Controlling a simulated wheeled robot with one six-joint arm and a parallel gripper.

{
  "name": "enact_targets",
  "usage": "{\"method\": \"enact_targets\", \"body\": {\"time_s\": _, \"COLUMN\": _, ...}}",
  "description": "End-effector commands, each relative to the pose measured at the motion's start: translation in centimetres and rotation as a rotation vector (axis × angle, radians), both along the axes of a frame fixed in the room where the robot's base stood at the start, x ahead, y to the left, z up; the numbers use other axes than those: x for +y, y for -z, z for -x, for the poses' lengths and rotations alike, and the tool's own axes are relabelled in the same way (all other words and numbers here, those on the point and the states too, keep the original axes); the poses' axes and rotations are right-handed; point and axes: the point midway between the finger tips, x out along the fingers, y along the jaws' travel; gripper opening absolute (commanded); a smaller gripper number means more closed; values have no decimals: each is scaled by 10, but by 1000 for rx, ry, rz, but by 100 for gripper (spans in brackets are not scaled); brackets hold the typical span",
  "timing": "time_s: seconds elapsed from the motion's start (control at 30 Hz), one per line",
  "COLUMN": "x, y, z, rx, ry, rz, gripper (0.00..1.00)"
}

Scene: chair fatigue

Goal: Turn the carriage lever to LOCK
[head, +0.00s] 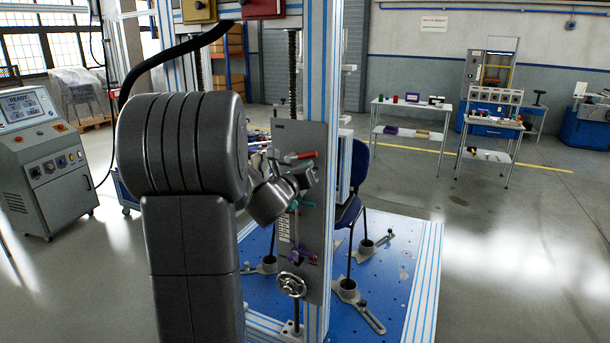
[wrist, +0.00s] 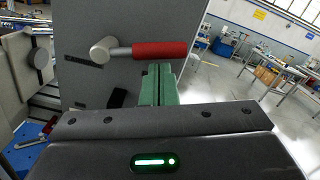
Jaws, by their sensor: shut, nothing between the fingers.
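The carriage lever has a round grey hub (wrist: 103,50) and a red grip (wrist: 160,49) pointing right, nearly level, in the wrist view. It sits on a grey panel (wrist: 85,20). In the head view the red grip (head: 301,156) shows near the top of the upright grey panel (head: 315,140). My gripper's green fingers (wrist: 160,68) are shut and empty, just below the red grip in the picture. I cannot tell whether they touch it. In the head view my wrist is in front of the panel and hides part of it. No LOCK marking is readable.
Below the lever, the panel carries a purple knob (head: 297,256) and a handwheel (head: 291,285). A blue chair (head: 352,190) stands behind the column on the blue base plate (head: 400,262). A console (head: 42,160) is at left. Open floor lies at right.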

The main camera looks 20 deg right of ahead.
Motion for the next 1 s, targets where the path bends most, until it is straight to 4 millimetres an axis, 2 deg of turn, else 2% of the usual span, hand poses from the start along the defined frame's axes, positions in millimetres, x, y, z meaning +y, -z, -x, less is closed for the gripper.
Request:
{"method": "enact_targets", "body": {"time_s": 0.6, "x": 6, "y": -42, "z": -8, "rx": 445, "ry": 0, "rz": 381, "gripper": 0}}
{"method": "enact_targets", "body": {"time_s": 1.0, "x": 17, "y": -59, "z": -20, "rx": 724, "ry": 0, "rz": 618, "gripper": 0}}
